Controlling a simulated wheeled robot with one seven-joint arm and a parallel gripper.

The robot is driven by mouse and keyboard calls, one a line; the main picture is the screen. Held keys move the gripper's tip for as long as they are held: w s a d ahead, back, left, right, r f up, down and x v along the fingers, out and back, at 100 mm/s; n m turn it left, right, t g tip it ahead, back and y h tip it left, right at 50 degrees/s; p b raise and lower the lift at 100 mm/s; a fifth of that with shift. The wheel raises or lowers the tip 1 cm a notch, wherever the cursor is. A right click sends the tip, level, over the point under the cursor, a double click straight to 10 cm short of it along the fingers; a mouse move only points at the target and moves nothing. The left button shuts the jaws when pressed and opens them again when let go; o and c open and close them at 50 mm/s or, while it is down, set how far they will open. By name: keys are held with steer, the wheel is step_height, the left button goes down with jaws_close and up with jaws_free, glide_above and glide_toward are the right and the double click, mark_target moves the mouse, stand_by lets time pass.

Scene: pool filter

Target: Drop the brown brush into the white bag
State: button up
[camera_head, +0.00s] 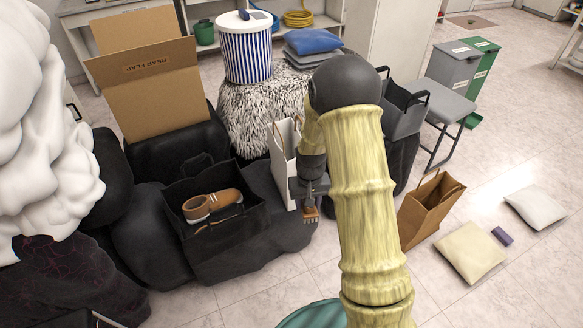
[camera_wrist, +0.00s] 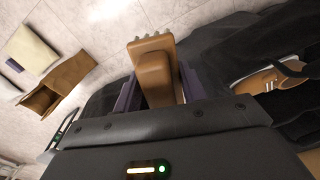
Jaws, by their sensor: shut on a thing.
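My gripper (camera_head: 309,197) is shut on the brown brush (camera_head: 311,213), which hangs below the fingers with its bristles downward. In the wrist view the brush (camera_wrist: 155,72) sits between the two purplish fingers of my gripper (camera_wrist: 160,90). The white bag (camera_head: 284,147) stands open on the dark lumpy seat, just left of and behind my gripper. My arm and gripper hide its right part. The brush is outside the bag, in front of its right side.
A black bag (camera_head: 232,245) holding a brown shoe (camera_head: 212,205) stands to the left. A cardboard box (camera_head: 160,100) is behind it. A grey bag (camera_head: 404,113) stands behind my arm.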

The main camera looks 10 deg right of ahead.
stand_by(0.4)
step_height(320, 180, up, 32)
steer(key=s+p, duration=0.2)
steer(key=p, duration=3.9)
steer(key=shift+f, duration=0.25)
steer(key=shift+s, duration=0.1)
